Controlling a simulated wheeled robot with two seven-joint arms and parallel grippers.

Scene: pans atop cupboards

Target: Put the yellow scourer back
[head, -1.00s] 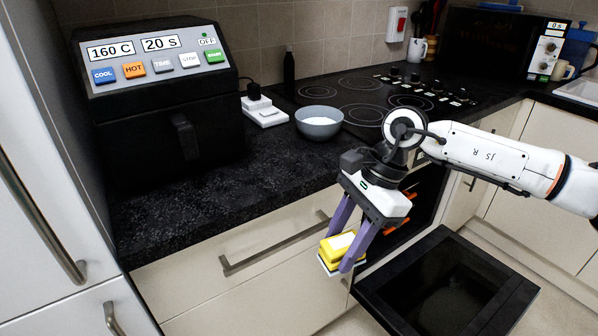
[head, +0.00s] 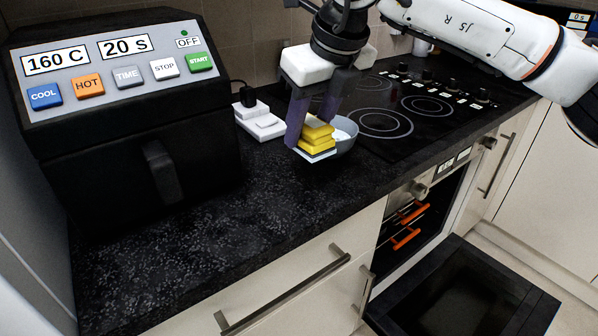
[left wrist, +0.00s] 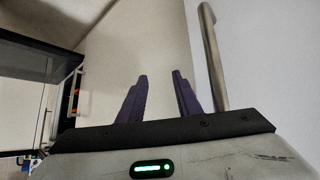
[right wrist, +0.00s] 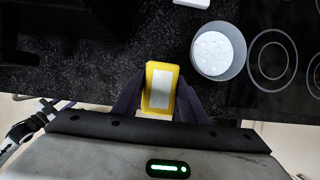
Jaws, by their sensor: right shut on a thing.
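The yellow scourer (head: 316,138) is held between the purple fingers of my right gripper (head: 312,125). It looks yellow with a white layer at its lower edge, and it is above the dark worktop, in front of the grey bowl (head: 345,134). In the right wrist view the scourer (right wrist: 160,88) shows a white patch on its yellow face, and the bowl (right wrist: 219,50) is to its right, apart from it.
An air fryer (head: 125,110) stands at the left of the worktop (head: 225,215). A white scale-like item (head: 260,122) sits behind the scourer. The hob (head: 420,110) is to the right. The oven door (head: 460,300) hangs open below. The front worktop is clear.

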